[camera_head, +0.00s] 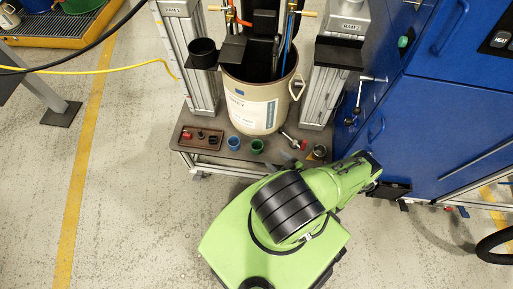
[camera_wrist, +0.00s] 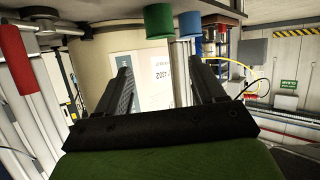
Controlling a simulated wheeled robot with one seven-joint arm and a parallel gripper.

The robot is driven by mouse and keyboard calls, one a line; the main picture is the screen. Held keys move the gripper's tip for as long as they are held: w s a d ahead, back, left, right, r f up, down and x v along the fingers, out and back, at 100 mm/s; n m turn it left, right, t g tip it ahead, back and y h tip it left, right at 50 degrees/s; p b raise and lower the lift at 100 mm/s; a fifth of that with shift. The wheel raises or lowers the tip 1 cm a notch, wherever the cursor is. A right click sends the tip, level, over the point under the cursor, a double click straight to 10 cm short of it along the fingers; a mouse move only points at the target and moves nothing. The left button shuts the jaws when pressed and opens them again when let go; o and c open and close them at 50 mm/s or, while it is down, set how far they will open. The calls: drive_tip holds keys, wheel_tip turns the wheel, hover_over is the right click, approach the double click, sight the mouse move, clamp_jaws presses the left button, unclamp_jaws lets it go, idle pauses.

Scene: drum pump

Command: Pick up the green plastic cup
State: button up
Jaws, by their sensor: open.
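The green cup (camera_head: 257,146) stands on the dark shelf in front of the drum, just right of the blue cup (camera_head: 234,143). In the head view my green arm reaches to the right of the shelf, and I cannot make out the fingers.
The beige drum (camera_head: 257,105) stands behind the cups between two metal columns. A brown tray (camera_head: 201,136) lies left of the cups. A red-handled tool (camera_head: 291,141) and a metal cup (camera_head: 319,152) are to the right. A blue cabinet (camera_head: 445,120) bounds the right side.

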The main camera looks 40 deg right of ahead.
sight(254, 142)
drive_tip(key=b+x, duration=0.2)
drive_tip(key=x, duration=0.3)
drive_tip(key=b+x, duration=0.2)
drive_tip(key=x, duration=0.2)
drive_tip(key=f+b+x, duration=0.1)
drive_tip(key=b+x, duration=0.1)
drive_tip(key=x, duration=0.3)
drive_tip(key=shift+w, duration=0.1)
drive_tip(key=shift+c, duration=0.5)
drive_tip(key=c, duration=0.6)
drive_tip(key=shift+c, duration=0.2)
drive_tip(key=shift+r, duration=0.15)
